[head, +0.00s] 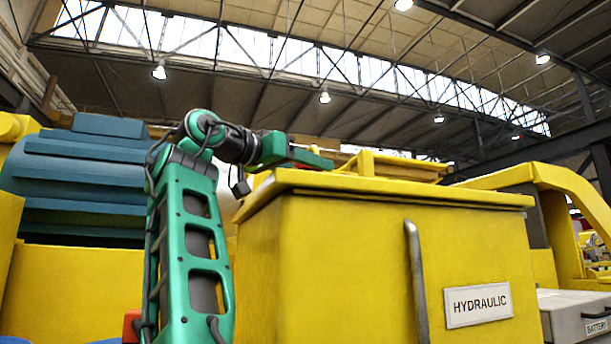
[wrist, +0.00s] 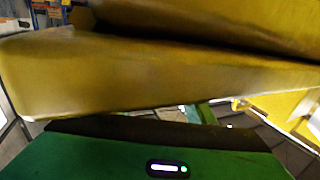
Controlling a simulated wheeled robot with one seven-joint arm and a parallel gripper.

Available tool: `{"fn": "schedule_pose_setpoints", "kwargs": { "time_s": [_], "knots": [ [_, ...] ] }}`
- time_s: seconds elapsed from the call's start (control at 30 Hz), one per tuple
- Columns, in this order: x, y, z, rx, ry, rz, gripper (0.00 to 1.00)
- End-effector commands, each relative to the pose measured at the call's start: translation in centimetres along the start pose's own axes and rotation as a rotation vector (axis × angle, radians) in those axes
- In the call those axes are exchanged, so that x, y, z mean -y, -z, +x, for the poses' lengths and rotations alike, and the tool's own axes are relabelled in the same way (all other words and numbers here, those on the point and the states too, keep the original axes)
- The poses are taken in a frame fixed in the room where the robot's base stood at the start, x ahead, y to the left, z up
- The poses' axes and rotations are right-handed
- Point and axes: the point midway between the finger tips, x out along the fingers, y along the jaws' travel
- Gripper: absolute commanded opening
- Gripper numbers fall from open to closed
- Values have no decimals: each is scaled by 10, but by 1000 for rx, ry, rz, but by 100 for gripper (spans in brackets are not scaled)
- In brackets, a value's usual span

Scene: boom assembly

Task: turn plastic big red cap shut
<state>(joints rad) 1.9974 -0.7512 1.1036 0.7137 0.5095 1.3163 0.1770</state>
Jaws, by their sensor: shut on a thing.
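I cannot make out the big red cap in either view. A small orange-red patch (head: 131,326) shows at the lower left beside my arm, but I cannot tell what it is. My gripper (head: 318,163) is at the rear left of the top of the yellow hydraulic box (head: 330,255), close over its lid edge. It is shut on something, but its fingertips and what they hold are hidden. In the wrist view, the green gripper body (wrist: 100,158) fills the bottom, and a yellow slab (wrist: 150,75) crosses close in front of it.
The box has a grey vertical handle (head: 416,285) and a HYDRAULIC label (head: 478,304). A blue ribbed housing (head: 80,180) stands at left. A yellow curved frame (head: 575,185) and a grey battery box (head: 575,312) are at right. Open air lies above the lid.

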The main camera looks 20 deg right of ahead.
Motion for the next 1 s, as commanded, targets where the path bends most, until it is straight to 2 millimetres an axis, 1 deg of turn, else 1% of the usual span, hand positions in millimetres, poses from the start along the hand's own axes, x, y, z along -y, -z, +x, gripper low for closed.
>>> {"fn": "schedule_pose_setpoints", "kwargs": {
  "time_s": [0.03, 0.47, 0.5, 0.57, 0.6, 0.87, 1.0],
  "knots": [
    [4, -1, -3, -4, 1, -6, 27],
    [4, -1, -4, -4, -4, -5, 27],
    [4, -1, -4, -4, -4, -5, 52],
    [4, -1, -4, -4, -4, -5, 66],
    [4, 0, -4, -4, -4, -4, 68],
    [1, 0, -2, -2, -7, -2, 68],
    [2, 1, -10, -4, -6, 0, 68]
  ]
}}
